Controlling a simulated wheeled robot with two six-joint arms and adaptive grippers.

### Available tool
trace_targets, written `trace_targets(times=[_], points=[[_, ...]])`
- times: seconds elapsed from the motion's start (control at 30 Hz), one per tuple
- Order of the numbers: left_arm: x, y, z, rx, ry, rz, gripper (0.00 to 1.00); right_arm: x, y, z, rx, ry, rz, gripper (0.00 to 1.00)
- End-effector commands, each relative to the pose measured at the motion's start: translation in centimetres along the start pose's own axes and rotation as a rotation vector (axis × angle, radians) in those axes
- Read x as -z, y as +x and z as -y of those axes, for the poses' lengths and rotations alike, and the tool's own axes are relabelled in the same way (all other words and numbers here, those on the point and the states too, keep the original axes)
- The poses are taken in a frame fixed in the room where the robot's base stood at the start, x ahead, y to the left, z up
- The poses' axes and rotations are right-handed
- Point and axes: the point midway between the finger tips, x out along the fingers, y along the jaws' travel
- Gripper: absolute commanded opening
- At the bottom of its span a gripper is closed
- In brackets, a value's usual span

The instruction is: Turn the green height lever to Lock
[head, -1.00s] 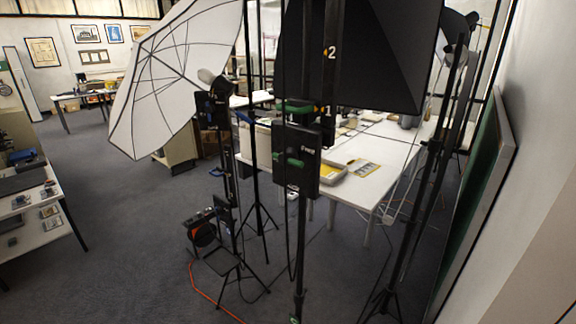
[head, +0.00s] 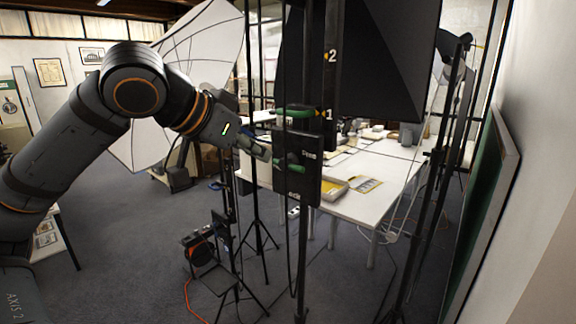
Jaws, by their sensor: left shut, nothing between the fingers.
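The green lever (head: 289,164) sticks out to the left, roughly level, from a black box (head: 308,183) on the upright stand. The box has small white labels at its upper right and lower edge, too small to read surely. My left gripper (head: 266,152) is shut and empty, just left of the box and slightly above the lever. I cannot tell whether its fingertips touch the lever. A second green handle (head: 292,111) sits higher on the stand, beside the number 1 on a black scale (head: 331,75). My right gripper is out of view.
A black softbox (head: 385,50) hangs behind the scale and a white umbrella (head: 205,50) stands behind my arm. Light stands rise at the right by the wall. A white table (head: 385,160) with papers is behind. A small black stool and orange cable are on the floor.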

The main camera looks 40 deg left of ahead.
Motion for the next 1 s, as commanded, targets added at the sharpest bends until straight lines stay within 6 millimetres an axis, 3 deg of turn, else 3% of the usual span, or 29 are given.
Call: trace_targets(times=[0.03,0.13,0.5,0.67,1.0], points=[[0.4,-2.0,0.2,0.013,-0.021,-0.019,0.0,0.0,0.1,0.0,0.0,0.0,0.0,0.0],[0.6,-4.0,0.1,0.013,-0.048,-0.033,0.0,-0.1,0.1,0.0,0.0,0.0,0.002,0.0],[0.7,-4.1,0.0,0.01,-0.054,-0.034,0.0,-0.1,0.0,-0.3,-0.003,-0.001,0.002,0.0],[0.7,-2.1,0.0,0.009,-0.053,-0.03,0.0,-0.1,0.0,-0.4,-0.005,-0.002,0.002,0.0],[1.2,5.0,0.1,0.008,-0.054,-0.027,0.0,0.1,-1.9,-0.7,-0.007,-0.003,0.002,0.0]])
